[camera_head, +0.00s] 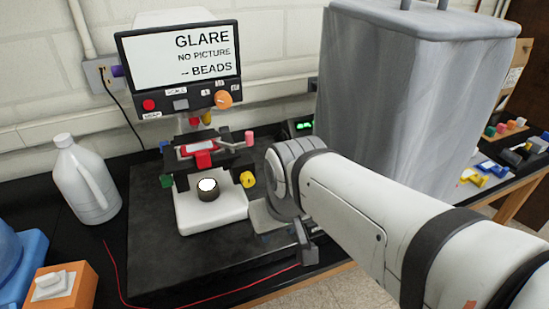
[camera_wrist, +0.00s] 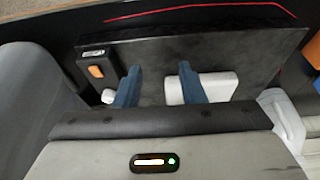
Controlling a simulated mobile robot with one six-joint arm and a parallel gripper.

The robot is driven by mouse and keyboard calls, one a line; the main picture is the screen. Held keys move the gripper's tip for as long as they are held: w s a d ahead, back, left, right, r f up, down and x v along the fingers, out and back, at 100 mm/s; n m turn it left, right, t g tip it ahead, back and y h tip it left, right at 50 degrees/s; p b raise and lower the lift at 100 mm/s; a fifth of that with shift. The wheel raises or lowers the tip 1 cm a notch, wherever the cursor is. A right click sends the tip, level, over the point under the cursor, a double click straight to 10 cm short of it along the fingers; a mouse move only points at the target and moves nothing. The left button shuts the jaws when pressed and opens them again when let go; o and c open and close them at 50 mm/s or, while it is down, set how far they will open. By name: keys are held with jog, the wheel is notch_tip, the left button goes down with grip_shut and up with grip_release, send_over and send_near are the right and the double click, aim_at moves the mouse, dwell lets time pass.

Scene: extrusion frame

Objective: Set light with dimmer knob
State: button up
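A microscope-like device stands on a dark mat against the wall, with a screen (camera_head: 180,58) reading "GLARE NO PICTURE → BEADS". An orange knob (camera_head: 222,99) sits at the lower right of the screen panel, probably the dimmer knob. A round light (camera_head: 208,185) glows bright white on the white base (camera_head: 212,215), which probably also shows in the wrist view (camera_wrist: 222,85). My gripper (camera_wrist: 160,80) shows two blue fingers, apart, with nothing between them. In the head view it is mostly hidden by my arm, right of the base and well below the knob.
A white jug (camera_head: 85,180) stands left of the mat (camera_head: 150,240). A grey covered object (camera_head: 400,110) stands behind my arm. A red cable (camera_head: 180,306) runs along the front. A black box with an orange switch (camera_wrist: 96,71) lies near my fingers.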

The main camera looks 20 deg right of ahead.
jog(key=shift+o, duration=0.4)
jog(key=shift+s+d+r, duration=0.1)
